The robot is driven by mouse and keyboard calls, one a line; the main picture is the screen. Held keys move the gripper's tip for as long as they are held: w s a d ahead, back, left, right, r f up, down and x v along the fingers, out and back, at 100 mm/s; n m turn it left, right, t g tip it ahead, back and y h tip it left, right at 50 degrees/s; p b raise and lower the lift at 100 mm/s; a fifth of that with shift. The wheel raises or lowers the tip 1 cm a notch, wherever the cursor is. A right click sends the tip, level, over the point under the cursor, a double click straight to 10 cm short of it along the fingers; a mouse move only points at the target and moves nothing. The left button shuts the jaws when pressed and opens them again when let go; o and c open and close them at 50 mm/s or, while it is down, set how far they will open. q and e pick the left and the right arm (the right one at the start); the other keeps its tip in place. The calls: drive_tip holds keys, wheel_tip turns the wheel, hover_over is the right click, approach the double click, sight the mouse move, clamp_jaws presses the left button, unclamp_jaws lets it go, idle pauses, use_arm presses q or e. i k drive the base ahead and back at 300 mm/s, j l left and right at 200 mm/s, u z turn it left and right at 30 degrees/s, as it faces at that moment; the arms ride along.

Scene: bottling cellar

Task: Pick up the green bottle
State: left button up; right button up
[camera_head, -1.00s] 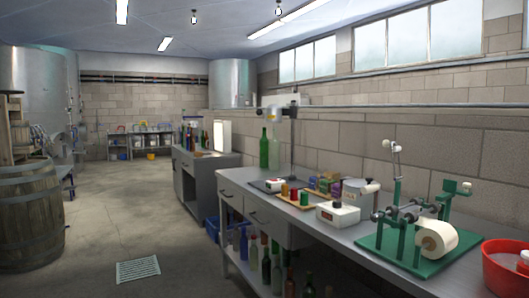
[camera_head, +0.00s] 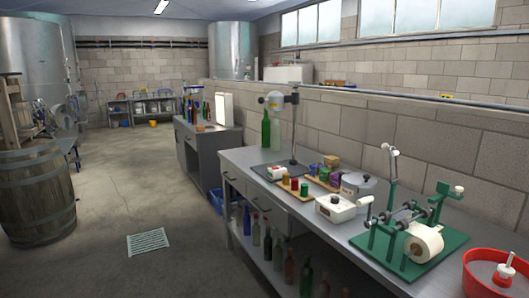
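A tall green bottle (camera_head: 265,129) stands upright at the far end of the long grey workbench (camera_head: 232,158). A paler, see-through bottle (camera_head: 276,134) stands right beside it, close to the black stand. More bottles, including a dark green one (camera_head: 306,278), stand on the shelf under the bench; some are partly hidden by shadow and the picture's edge. Neither of my grippers shows in this view.
The bench also bears a stand with a grey head (camera_head: 277,100), small coloured pots, a white box device (camera_head: 335,208), a green labelling machine (camera_head: 408,245) and a red basin (camera_head: 488,280). A barrel (camera_head: 35,195) stands at left. The floor between is open, with a drain grate (camera_head: 148,242).

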sight(266, 122)
drive_tip(key=i+j+u, duration=0.3)
drive_tip(key=i, duration=0.45)
drive_tip(key=i+u, duration=0.3)
drive_tip(key=i, duration=0.45)
drive_tip(key=i+z, duration=0.15)
drive_tip(key=i, duration=0.35)
drive_tip(key=i+j+z, duration=0.15)
drive_tip(key=i, duration=0.35)
drive_tip(key=i+j+z, duration=0.15)
drive_tip(key=i, duration=0.35)
drive_tip(key=i+j+z, duration=0.2)
drive_tip(key=i, duration=0.25)
